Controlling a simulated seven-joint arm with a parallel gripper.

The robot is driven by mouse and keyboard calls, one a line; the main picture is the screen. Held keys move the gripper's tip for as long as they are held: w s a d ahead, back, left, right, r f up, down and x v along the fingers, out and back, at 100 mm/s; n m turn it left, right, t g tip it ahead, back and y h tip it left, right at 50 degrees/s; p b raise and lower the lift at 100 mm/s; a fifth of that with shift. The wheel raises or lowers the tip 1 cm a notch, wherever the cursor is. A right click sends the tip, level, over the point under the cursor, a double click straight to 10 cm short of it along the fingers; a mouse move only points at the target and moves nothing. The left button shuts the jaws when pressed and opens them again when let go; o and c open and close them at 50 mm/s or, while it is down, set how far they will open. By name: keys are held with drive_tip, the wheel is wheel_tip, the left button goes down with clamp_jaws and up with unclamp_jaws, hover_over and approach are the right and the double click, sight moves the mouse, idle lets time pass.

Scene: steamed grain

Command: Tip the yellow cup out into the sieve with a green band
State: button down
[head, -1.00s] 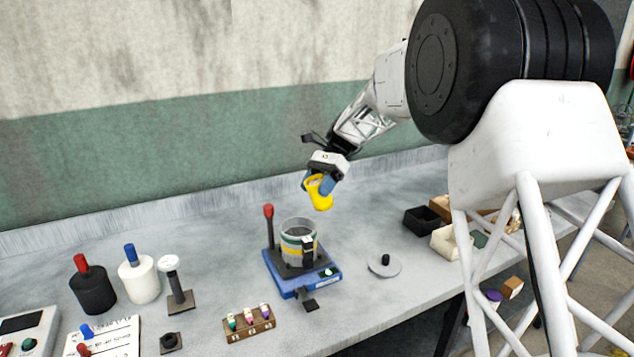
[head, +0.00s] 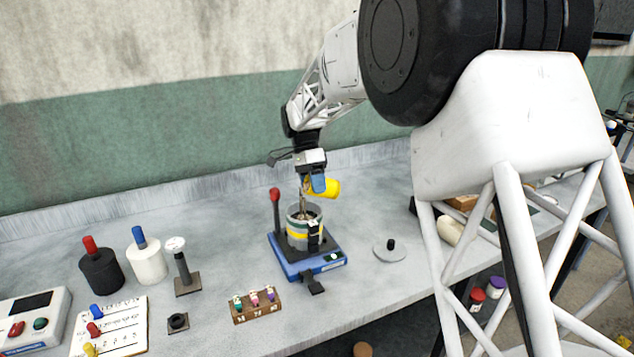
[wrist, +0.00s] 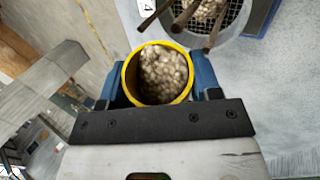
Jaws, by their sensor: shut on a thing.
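My gripper (head: 313,184) is shut on the yellow cup (head: 331,188), above the sieve stack at the workbench's middle. The cup lies nearly on its side, mouth toward the left. In the wrist view, pale brown grain (wrist: 163,75) sits inside the cup's yellow rim (wrist: 128,82). The sieve (head: 292,222) is the grey round top of a stack with coloured bands, on a blue shaker (head: 318,265). Thin brown streaks (head: 302,198) hang between cup and sieve and look like falling grain. The wrist view shows grain on the sieve's mesh (wrist: 238,14).
A red-knobbed lever (head: 275,205) stands at the stack's left. A round grey lid (head: 390,251) lies to the right. A wooden rack (head: 256,307) of small vials is in front. Black (head: 100,271) and white (head: 147,264) bottles stand at the left.

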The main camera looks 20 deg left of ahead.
drive_tip(key=h, duration=0.1)
drive_tip(key=t+h, duration=0.1)
drive_tip(key=m+t+h, duration=0.1)
drive_tip(key=shift+s+a+r, duration=0.25)
drive_tip(key=shift+a+r, duration=0.05)
drive_tip(key=shift+a, duration=0.05)
drive_tip(key=h, duration=0.1)
drive_tip(key=t+h, duration=0.1)
drive_tip(key=m, duration=0.1)
drive_tip(key=shift+s+a+r+t+h, duration=0.25)
drive_tip(key=shift+a+r+t+h, duration=0.1)
drive_tip(key=shift+r+t+h, duration=0.05)
drive_tip(key=shift+d+r, duration=0.1)
drive_tip(key=shift+r, duration=2.45)
